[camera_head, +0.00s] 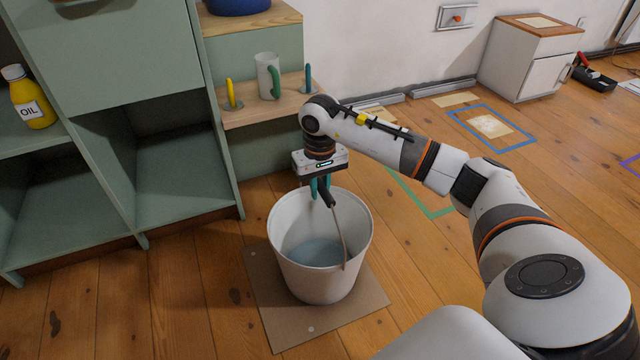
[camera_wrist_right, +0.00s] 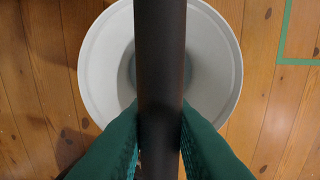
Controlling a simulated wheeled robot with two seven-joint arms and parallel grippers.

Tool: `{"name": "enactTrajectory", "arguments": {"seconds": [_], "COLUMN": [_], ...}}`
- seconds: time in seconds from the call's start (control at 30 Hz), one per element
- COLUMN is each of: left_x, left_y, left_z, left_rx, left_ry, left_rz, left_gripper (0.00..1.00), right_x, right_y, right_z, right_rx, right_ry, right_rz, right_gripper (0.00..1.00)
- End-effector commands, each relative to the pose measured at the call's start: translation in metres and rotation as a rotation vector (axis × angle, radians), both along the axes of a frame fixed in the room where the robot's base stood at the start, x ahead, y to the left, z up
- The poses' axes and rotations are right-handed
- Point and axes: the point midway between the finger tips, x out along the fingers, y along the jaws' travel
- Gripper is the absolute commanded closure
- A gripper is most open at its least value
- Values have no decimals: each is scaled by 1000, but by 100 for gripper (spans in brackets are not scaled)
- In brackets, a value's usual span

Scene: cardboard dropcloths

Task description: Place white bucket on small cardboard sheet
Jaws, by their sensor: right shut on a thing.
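The white bucket (camera_head: 320,255) is upright in the head view, with pale blue at its bottom inside. My right gripper (camera_head: 320,188) is above its rim, shut on the bucket's dark handle grip (camera_wrist_right: 160,85). The raised handle's thin side runs down to the bucket's right side. A brown cardboard sheet (camera_head: 345,325) lies on the floor behind and around the bucket in the picture; I cannot tell whether the bucket touches it. A smaller, stained cardboard sheet (camera_head: 490,126) lies inside a blue tape outline. My left gripper is not in view.
A green cabinet (camera_head: 170,185) stands at left, with a yellow oil bottle (camera_head: 30,97). Green tape (camera_head: 432,212) marks the floor behind my right arm. A white cabinet (camera_head: 525,60) stands at the back right. Floor at front left is clear.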

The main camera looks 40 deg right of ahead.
Motion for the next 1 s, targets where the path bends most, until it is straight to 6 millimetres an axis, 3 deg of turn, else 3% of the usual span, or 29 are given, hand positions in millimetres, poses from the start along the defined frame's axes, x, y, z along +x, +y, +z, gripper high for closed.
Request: {"name": "enactTrajectory", "arguments": {"seconds": [0.27,0.3,0.4,0.73,0.87,1.0], "left_x": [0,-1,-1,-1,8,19], "left_y": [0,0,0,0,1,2], "left_z": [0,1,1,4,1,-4], "left_rx": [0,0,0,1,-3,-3], "left_ry": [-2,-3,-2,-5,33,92], "left_rz": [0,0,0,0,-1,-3], "left_gripper": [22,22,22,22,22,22], "right_x": [1,0,0,0,1,1], "right_y": [0,0,0,0,0,-1], "right_z": [1,-1,-1,3,21,52], "right_rx": [1,0,0,0,-2,-2], "right_ry": [-6,-1,-1,-1,-3,-5], "right_rz": [0,0,0,0,0,1], "right_gripper": [100,74,59,59,59,59]}}
